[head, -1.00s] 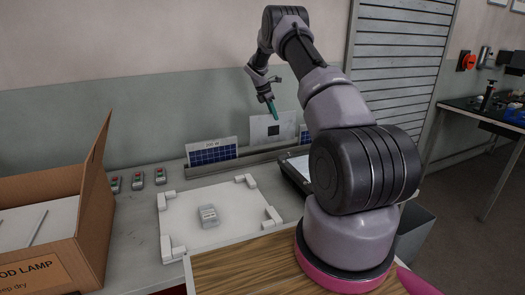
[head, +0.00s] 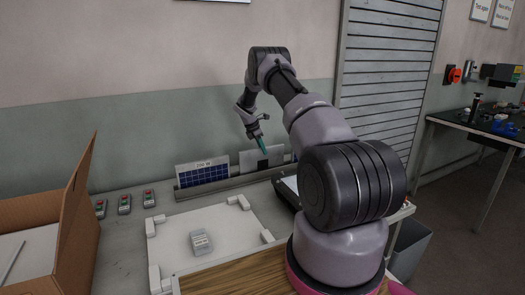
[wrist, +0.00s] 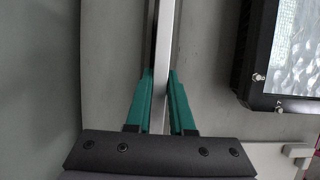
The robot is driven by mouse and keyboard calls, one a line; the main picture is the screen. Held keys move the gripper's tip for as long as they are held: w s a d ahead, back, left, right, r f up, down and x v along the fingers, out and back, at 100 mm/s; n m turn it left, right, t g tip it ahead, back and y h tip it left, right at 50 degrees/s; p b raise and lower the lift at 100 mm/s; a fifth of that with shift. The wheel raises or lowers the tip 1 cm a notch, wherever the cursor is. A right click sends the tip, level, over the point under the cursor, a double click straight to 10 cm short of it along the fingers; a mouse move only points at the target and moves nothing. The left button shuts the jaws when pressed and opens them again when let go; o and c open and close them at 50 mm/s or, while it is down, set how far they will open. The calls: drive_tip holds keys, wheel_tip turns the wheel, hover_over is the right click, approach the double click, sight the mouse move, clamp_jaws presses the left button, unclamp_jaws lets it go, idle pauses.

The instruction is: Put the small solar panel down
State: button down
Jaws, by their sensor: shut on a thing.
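My gripper (head: 262,146) has teal fingers, which show in the wrist view (wrist: 162,100) pressed on both sides of a thin pale panel edge. This held small solar panel (head: 247,162) hangs below the fingers, with a grey-white face and a dark square toward the head camera. It is upright over the right part of a long grey slotted rack (head: 192,191) at the wall. I cannot tell whether its lower edge touches the rack. A blue solar panel (head: 205,173) with a white label strip stands in the rack to its left.
A white board with corner blocks (head: 178,229) bears a small grey part (head: 201,242). A dark-framed lamp housing (wrist: 247,60) lies right of the fingers. An open carton (head: 75,225) is at far left.

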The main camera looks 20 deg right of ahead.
drive_tip(key=shift+f, duration=0.15)
drive_tip(key=c, duration=0.8)
unclamp_jaws()
